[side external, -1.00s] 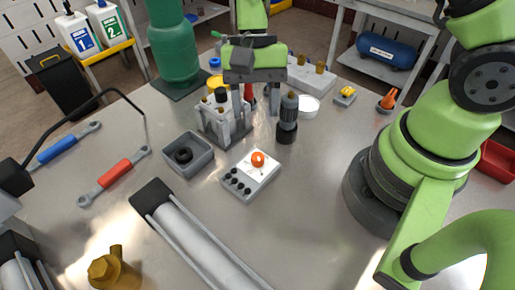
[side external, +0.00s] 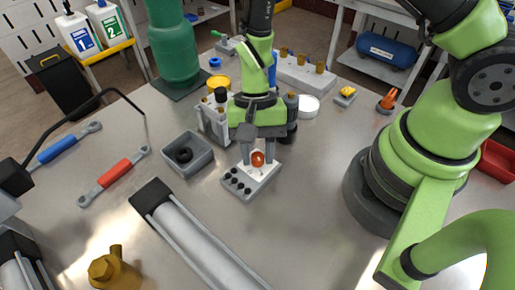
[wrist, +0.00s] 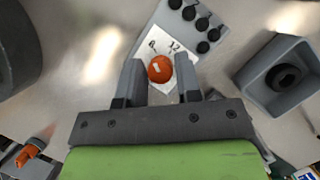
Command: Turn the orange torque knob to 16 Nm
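The orange torque knob (side external: 257,159) sits on a small white and grey panel (side external: 240,187) with several black knobs at its front end. In the wrist view the knob (wrist: 160,69) shows a pale pointer mark, and the numbers 8 and 12 are printed on the panel beside it. My gripper (side external: 257,160) is lowered over the panel, fingers pointing down. In the wrist view my gripper (wrist: 160,75) is open, one finger on each side of the knob, with gaps between. The 16 mark is not readable; part of the dial is hidden.
A grey square tray (side external: 188,154) holding a dark ring stands left of the panel. A rack (side external: 213,118) and a dark cylinder (side external: 291,130) stand close behind my gripper. The table right of the panel is clear.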

